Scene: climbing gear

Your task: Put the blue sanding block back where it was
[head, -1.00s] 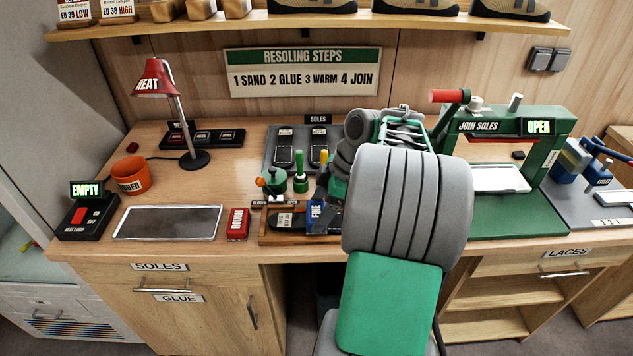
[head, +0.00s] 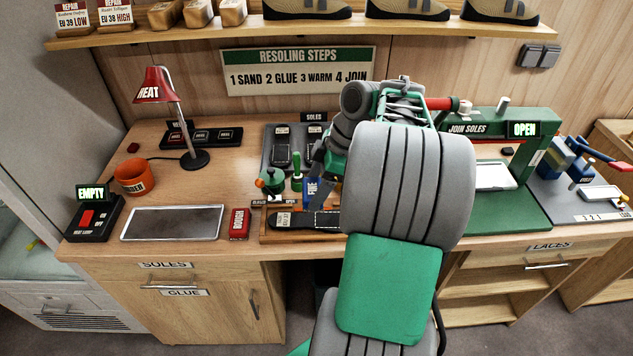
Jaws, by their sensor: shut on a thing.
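The blue sanding block (head: 311,191), marked FINE, is in the middle of the bench behind a dark sole (head: 300,220) with a pale label. My gripper (head: 317,172) is shut on it from above, partly hidden by my own arm. I cannot tell whether the block is lifted or touching a surface. The red sanding block (head: 238,224), marked ROUGH, stands to the left, beside the wooden tray (head: 268,237) that holds the sole. The tray's right part is hidden behind my arm.
Green-topped glue containers (head: 271,182) stand just left of the blue block. A grey tray of soles (head: 270,155) lies behind. A metal plate (head: 172,223), an orange cup (head: 134,177) and a red lamp (head: 153,86) are left. A green press (head: 540,150) stands right.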

